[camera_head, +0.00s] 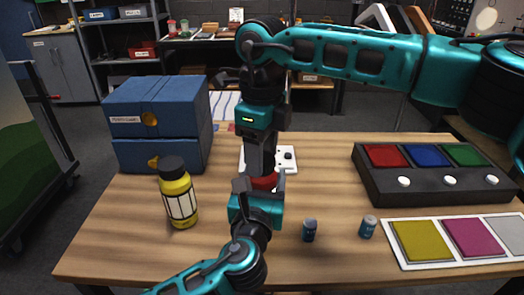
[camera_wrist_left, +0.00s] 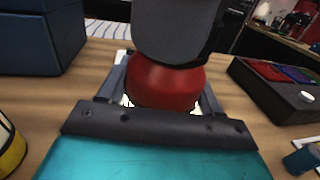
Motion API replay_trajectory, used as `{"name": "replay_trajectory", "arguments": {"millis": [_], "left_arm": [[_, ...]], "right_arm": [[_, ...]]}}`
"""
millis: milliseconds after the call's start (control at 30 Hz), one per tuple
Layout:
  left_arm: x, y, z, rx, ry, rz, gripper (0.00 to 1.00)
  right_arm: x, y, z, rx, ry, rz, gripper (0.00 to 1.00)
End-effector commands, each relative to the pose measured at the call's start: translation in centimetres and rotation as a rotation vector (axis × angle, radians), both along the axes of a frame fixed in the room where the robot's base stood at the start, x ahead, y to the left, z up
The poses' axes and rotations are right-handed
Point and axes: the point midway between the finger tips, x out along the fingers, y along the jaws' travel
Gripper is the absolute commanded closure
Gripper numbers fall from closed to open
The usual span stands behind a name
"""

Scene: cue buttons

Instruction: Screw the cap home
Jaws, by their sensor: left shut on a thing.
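A red rounded object (camera_head: 264,181) is between the fingers of my left gripper (camera_head: 262,190), near the middle of the table. In the left wrist view the red object (camera_wrist_left: 165,85) sits between the two fingers, and the gripper is shut on it. My right gripper (camera_head: 262,165) points straight down from above, directly over the red object. In the left wrist view its dark end (camera_wrist_left: 178,30) covers the top of the red object. I cannot tell whether the right fingers hold a cap. A yellow bottle (camera_head: 178,197) with a black cap (camera_head: 172,166) stands upright to the left.
Blue boxes (camera_head: 125,130) are stacked at the back left. A white plate (camera_head: 288,158) lies behind the grippers. Two small cans (camera_head: 310,230) (camera_head: 368,227) stand at the front right. A black button box (camera_head: 375,180) and a colour-square card (camera_head: 400,262) fill the right side.

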Motion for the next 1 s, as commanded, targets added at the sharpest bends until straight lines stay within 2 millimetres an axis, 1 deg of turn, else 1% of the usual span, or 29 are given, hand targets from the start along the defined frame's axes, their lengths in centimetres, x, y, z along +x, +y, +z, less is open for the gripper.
{"name": "replay_trajectory", "arguments": {"millis": [33,200,233,467,567,667,900,1000], "left_arm": [[0.0,0.0,-0.1,0.000,0.002,-0.001,1.00],[0.0,0.0,-0.1,0.000,0.002,-0.001,1.00],[0.0,0.0,-0.1,0.000,0.002,-0.001,1.00],[0.0,0.0,-0.1,0.000,0.002,-0.001,1.00],[0.0,0.0,-0.1,0.000,0.002,-0.001,1.00],[0.0,0.0,-0.1,0.000,0.002,-0.001,1.00],[0.0,0.0,-0.1,0.000,0.002,-0.001,1.00],[0.0,0.0,-0.1,0.000,0.002,-0.001,1.00]], "right_arm": [[0.0,0.0,0.0,0.000,0.000,0.000,0.39],[0.0,0.0,0.0,0.000,0.000,0.001,0.23],[0.0,0.0,0.0,0.000,0.000,0.001,0.21],[0.0,0.0,0.0,0.000,0.000,0.002,0.21],[0.0,0.0,0.6,0.001,0.000,0.002,0.21],[0.0,0.0,2.0,0.001,-0.003,0.002,0.21],[0.0,0.1,7.2,0.001,-0.004,0.001,0.21],[0.0,0.0,9.1,0.001,-0.003,0.001,0.21]]}}
